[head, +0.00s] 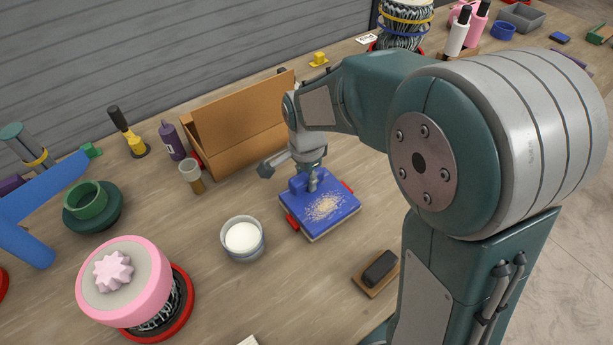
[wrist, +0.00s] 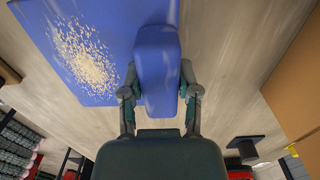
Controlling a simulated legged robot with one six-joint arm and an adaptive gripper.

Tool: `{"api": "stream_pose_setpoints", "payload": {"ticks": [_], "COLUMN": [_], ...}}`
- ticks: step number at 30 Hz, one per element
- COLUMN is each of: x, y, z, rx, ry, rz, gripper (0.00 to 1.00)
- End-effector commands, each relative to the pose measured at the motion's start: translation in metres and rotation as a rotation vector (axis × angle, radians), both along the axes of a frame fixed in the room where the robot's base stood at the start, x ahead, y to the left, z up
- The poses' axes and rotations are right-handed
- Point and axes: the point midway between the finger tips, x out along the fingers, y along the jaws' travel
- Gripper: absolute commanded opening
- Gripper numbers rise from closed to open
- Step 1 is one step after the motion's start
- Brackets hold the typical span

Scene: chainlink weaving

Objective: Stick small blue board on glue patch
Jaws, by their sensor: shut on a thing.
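A flat blue board (head: 316,228) lies on the table, with a speckled beige glue patch (head: 325,207) on its top. Red pieces sit at its left and right edges. My gripper (wrist: 158,75) is shut on the small blue board (wrist: 157,45), one finger on each side. In the head view the small blue board (head: 298,184) is at the far left edge of the flat board, beside the glue patch and not over it. In the wrist view the patch (wrist: 86,58) is left of it. I cannot tell whether the two boards touch.
A brown open box (head: 235,140) stands behind my gripper. A white-filled cup (head: 243,238) stands left of the flat board, and a dark block on a brown base (head: 378,270) lies in front. A pink-topped round thing (head: 125,280) is at front left.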

Motion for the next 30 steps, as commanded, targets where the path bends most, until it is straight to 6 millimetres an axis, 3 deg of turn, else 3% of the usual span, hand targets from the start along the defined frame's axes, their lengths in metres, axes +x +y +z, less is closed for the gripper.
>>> {"api": "stream_pose_setpoints", "payload": {"ticks": [2,3,5,6,20,30], "x": [0.0,0.0,0.0,0.0,0.001,0.002], "y": [0.0,-0.001,-0.001,-0.001,0.0,0.001], "z": [0.001,0.001,0.001,0.001,0.006,0.071], "rx": [0.001,0.001,0.002,0.002,0.001,0.003], "ry": [-0.001,-0.002,-0.001,-0.001,-0.003,-0.006], "rz": [0.0,0.0,0.0,-0.001,0.0,0.0], "gripper": [0.0,0.51,0.78,0.82,0.82,0.82]}}
